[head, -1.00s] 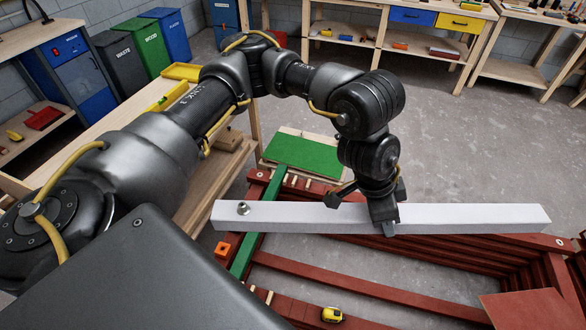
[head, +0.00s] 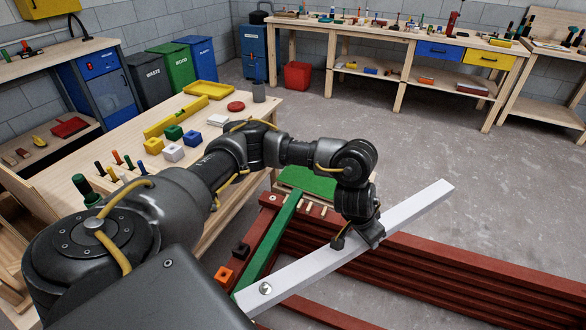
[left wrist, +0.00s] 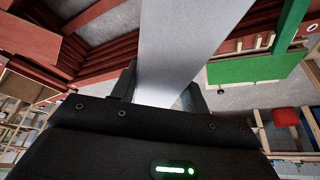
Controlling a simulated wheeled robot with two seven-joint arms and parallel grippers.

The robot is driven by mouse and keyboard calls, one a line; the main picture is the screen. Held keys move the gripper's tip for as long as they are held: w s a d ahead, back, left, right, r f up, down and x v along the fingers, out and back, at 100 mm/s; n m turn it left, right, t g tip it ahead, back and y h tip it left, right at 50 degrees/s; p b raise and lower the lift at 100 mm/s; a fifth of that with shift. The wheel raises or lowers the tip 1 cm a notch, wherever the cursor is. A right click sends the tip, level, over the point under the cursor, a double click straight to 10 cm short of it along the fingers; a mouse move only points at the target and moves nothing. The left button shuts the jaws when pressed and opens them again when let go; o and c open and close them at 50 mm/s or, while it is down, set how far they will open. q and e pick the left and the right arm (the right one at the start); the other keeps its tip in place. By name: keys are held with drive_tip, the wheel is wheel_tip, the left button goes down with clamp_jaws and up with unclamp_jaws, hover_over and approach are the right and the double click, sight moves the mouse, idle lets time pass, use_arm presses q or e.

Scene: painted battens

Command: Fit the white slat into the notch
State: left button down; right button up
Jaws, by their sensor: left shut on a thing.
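The long white slat (head: 310,264) is held by my left gripper (head: 366,238) around its middle to far part. It runs diagonally over the red batten frame (head: 450,262), with its near end at lower left and a round metal fitting (head: 265,288) on that end. In the left wrist view the slat (left wrist: 185,40) passes between the jaws (left wrist: 165,95). A green slat (head: 270,240) lies on the frame's left side, and the white slat's near end overlaps its lower end in the picture. I cannot make out the notch. My right gripper is out of view.
A green-topped board (head: 306,181) with light pegs stands behind the frame. Orange (head: 223,275) and black (head: 241,250) blocks sit at the frame's left. A wooden bench (head: 120,150) with tools and coloured blocks is at left. The grey floor to the right is open.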

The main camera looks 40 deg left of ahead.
use_arm(q)
drive_tip(key=s+a+f+n+y+b, duration=0.1)
drive_tip(key=s+a+f+n+b, duration=0.15)
drive_tip(key=a+f, duration=0.7)
drive_tip(key=s+a+f+n+y+b, duration=0.15)
drive_tip(key=s+a+f+b, duration=0.3)
drive_tip(key=a, duration=0.95)
drive_tip(key=s+a+f+n+b, duration=0.25)
drive_tip(key=a+f, duration=0.55)
drive_tip(key=a, duration=0.4)
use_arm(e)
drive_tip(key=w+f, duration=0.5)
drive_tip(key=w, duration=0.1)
use_arm(q)
drive_tip(key=w+d+f+b, duration=0.7)
drive_tip(key=d+f, duration=0.5)
drive_tip(key=shift+f+n, duration=0.4)
drive_tip(key=shift+n, duration=0.05)
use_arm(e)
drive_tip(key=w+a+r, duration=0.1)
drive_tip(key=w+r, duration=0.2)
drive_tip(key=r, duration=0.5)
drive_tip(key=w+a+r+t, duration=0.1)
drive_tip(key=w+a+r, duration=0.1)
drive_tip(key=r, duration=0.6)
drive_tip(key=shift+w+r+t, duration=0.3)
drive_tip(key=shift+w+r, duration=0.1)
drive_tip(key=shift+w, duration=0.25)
use_arm(q)
drive_tip(key=shift+d, duration=0.1)
